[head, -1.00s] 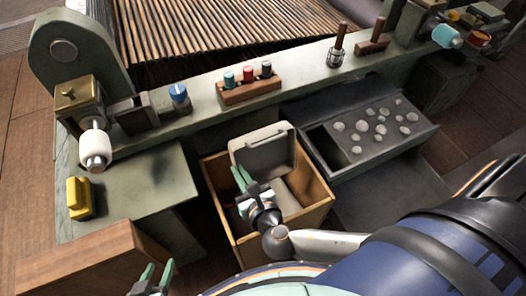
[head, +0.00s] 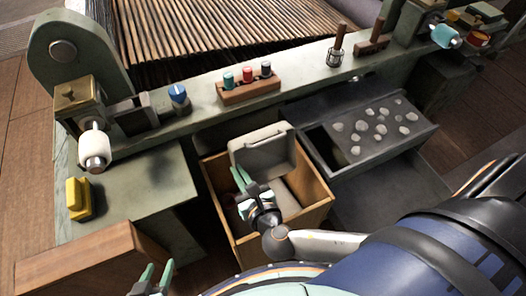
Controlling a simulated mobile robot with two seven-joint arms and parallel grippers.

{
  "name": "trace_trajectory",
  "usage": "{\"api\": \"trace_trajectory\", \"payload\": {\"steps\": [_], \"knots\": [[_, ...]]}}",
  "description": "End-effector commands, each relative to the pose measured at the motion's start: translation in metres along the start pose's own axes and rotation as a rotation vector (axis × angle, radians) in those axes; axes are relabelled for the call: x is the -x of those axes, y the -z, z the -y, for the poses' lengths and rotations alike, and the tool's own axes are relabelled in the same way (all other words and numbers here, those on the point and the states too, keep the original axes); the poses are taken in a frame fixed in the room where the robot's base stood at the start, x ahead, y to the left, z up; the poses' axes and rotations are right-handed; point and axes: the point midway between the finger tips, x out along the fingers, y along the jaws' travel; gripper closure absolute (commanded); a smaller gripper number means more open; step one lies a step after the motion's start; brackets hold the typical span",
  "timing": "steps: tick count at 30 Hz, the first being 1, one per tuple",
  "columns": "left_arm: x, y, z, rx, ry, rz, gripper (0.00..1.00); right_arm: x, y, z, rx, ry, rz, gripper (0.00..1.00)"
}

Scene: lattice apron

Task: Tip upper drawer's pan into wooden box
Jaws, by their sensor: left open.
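The wooden box (head: 222,222) stands open in the middle, below the bench front. A pale grey pan (head: 264,153) is tipped steeply over its far side, hollow side towards me; I see nothing in it. My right gripper (head: 240,178) reaches over the box from the right, its green fingers at the pan's lower left edge. It appears shut on the pan, though the contact is partly hidden. My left gripper (head: 152,279) is open and empty at the bottom left. The upper drawer (head: 323,150) is pulled out right of the box, with several pale pebbles (head: 381,129) on its right part.
A lower drawer (head: 385,195) stands out beneath it. The green bench (head: 205,113) carries a rack of coloured spools (head: 248,84), a blue-topped knob (head: 178,95) and a white roller (head: 95,148). A yellow block (head: 78,198) sits at left, behind a wooden board (head: 85,255).

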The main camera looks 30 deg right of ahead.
Motion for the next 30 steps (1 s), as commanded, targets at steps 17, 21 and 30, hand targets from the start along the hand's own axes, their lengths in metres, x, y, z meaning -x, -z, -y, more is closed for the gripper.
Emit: {"api": "trace_trajectory", "payload": {"steps": [17, 21, 30], "knots": [[0.006, 0.007, -0.001, 0.0, 0.0, -0.002, 0.5, 0.001, -0.005, 0.0, 0.001, 0.0, -0.009, 1.0], [0.022, 0.024, -0.001, 0.002, 0.006, -0.007, 0.5, 0.002, -0.012, 0.0, 0.003, 0.001, -0.061, 1.0], [0.047, 0.041, 0.013, 0.011, 0.048, -0.015, 0.5, 0.003, -0.014, 0.0, 0.004, 0.001, -0.181, 1.0]]}}
